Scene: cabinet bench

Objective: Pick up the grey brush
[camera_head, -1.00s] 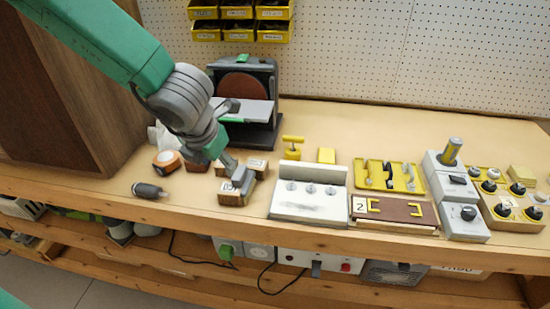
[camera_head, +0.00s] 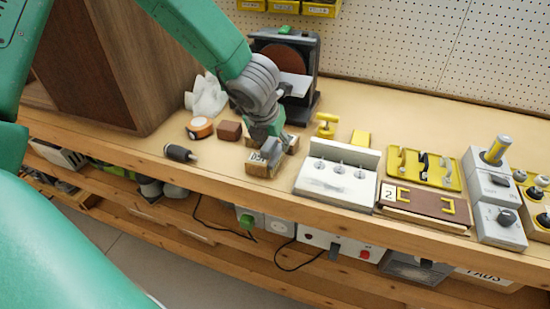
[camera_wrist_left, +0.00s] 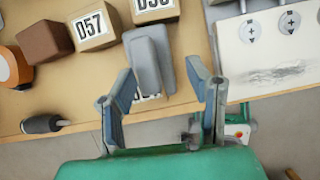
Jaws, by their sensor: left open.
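A grey block-like object, which looks like the grey brush (camera_wrist_left: 147,60), lies on top of a numbered wooden block in the left wrist view. In the head view the grey brush (camera_head: 268,151) shows partly, close under my left gripper (camera_head: 270,140). In the left wrist view my left gripper (camera_wrist_left: 160,80) is open, with its two fingers apart and the brush's near end between or just beyond their tips. I cannot tell whether they touch it. My right gripper is not in view.
Numbered wooden blocks (camera_wrist_left: 92,27) and a brown block (camera_head: 229,131) crowd around the brush. A white panel (camera_head: 336,178) stands just right. A dark-handled tool (camera_head: 179,152) and an orange round item (camera_head: 200,128) lie left. The bench's front edge is close.

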